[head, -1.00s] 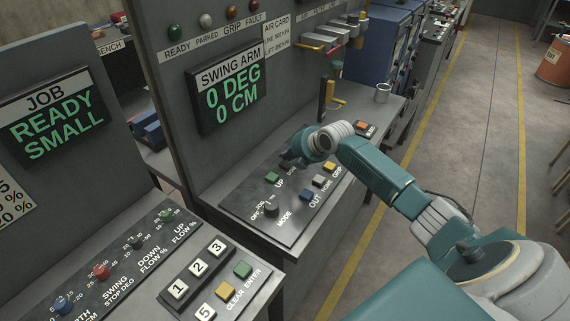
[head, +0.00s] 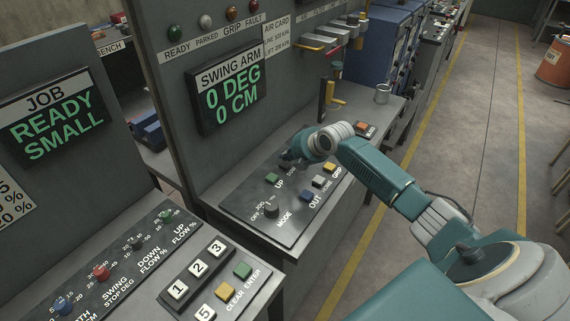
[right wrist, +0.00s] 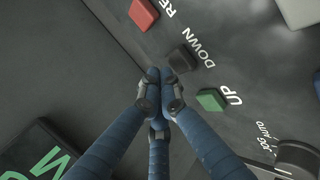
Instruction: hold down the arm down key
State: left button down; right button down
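The black DOWN key (right wrist: 182,60) sits on the dark swing arm panel (right wrist: 230,50), between the red key (right wrist: 143,13) and the green UP key (right wrist: 210,100). My right gripper (right wrist: 163,76) is shut and empty, its blue fingertips together right at the near edge of the DOWN key. I cannot tell whether the tips touch or press it. In the head view, my right gripper (head: 289,162) is over the panel and hides the DOWN key. The swing arm display (head: 233,97) reads 0 DEG, 0 CM. My left gripper is not in view.
The green UP key (head: 272,178), the mode knob (head: 271,210) and the blue OUT key (head: 306,195) are close to my right gripper. The floor aisle (head: 470,110) at right is clear.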

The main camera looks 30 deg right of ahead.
aim_at(286, 164)
jog(key=shift+f, duration=0.15)
jog(key=shift+f, duration=0.3)
jog(key=shift+f+b, duration=0.55)
jog(key=shift+b, duration=0.1)
dwell(2.8)
jog(key=shift+r, duration=0.2)
dwell(2.7)
jog(key=shift+r+p, duration=0.7)
jog(key=shift+r, duration=0.1)
jog(key=shift+r+p, duration=1.9)
jog(key=shift+r, duration=0.6)
